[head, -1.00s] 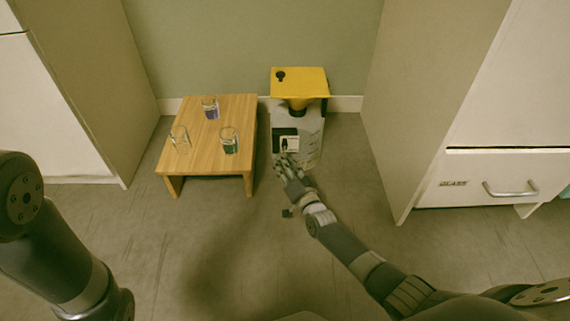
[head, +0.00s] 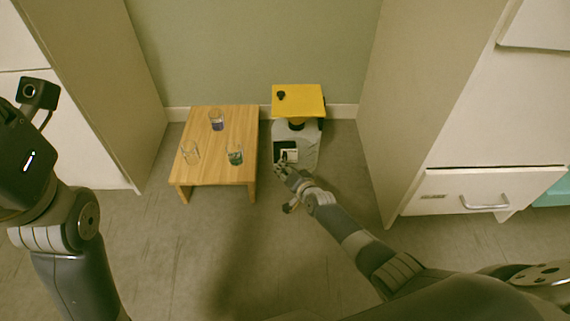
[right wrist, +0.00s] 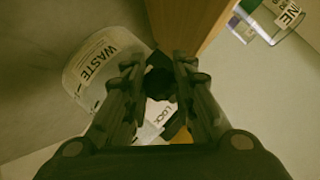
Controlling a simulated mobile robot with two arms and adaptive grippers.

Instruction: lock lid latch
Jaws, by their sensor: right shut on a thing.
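A pale waste bin (head: 304,151) with a flat yellow top (head: 299,101) and a black knob on it stands by the back wall. A white and black latch panel (head: 289,154) is on its front. My right gripper (head: 282,168) is at this panel, low on the bin's front. In the right wrist view its fingers close around a small dark latch knob (right wrist: 160,83), beside a white "LOCK" label (right wrist: 158,111). The bin's "WASTE" label (right wrist: 98,60) shows there too. The fingers hide part of the latch. My left arm is at the left edge, its fingers out of view.
A low wooden table (head: 217,144) stands just left of the bin, bearing several clear glasses, some with coloured liquid. Cabinets flank both sides; the right one has a drawer (head: 484,190). The floor in front is clear.

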